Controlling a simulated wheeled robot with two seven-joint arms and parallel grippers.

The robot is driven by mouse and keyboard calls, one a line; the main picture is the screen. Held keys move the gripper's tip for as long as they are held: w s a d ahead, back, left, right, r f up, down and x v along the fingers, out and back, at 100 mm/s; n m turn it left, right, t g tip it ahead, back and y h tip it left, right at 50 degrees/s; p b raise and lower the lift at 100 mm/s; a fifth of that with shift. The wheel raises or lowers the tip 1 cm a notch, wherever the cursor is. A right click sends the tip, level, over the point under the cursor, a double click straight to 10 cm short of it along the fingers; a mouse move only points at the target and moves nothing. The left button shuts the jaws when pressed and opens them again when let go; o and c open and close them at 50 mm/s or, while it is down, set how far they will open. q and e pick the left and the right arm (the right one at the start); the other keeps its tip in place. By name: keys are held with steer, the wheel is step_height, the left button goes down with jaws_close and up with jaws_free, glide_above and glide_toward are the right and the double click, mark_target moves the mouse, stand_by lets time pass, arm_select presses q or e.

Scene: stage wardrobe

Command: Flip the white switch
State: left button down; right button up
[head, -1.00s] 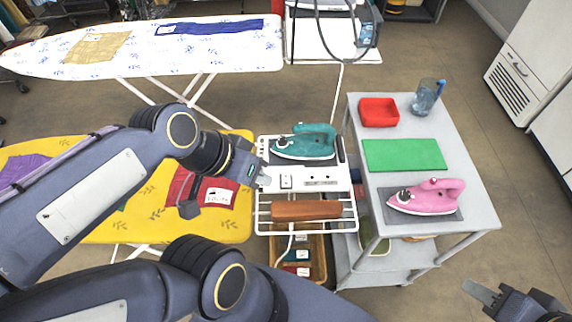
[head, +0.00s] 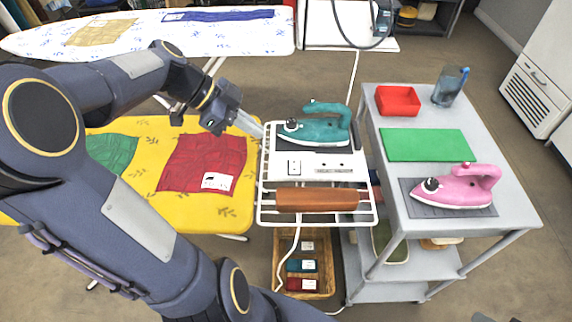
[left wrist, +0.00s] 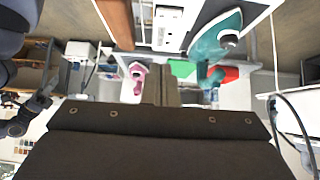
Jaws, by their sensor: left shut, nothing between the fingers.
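The white switch (head: 294,167) is on the left part of a white panel (head: 318,175) with sockets to its right, on a white wire rack. My left gripper (head: 256,130) is shut and empty, above and to the left of the switch, near the rack's far left corner and apart from the switch. Its fingers (left wrist: 160,88) also show in the left wrist view. Only a sliver of what looks like my right gripper (head: 483,318) shows at the bottom edge.
A teal iron (head: 316,128) stands just behind the panel, and a brown roll (head: 317,199) lies in front. A yellow ironing board (head: 140,175) is on the left. A grey cart (head: 385,215) on the right holds a pink iron (head: 462,188), green mat (head: 425,145) and red tray (head: 397,100).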

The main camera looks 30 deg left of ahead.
arm_select(q)
steer(key=shift+d, duration=0.1)
glide_above(294, 166)
steer(key=s, duration=0.2)
steer(key=f, duration=0.7)
steer(key=shift+w+a+f, duration=0.1)
steer(key=shift+a+f, duration=0.15)
steer(key=shift+a, duration=0.15)
step_height(294, 166, down, 2)
steer(key=shift+a+f, duration=0.15)
steer(key=shift+f, duration=0.1)
steer(key=shift+r, duration=0.1)
steer(key=shift+w, duration=0.1)
steer(key=shift+w+a+r+b, duration=0.3)
steer(key=shift+w+a, duration=0.1)
steer(key=shift+w, duration=0.15)
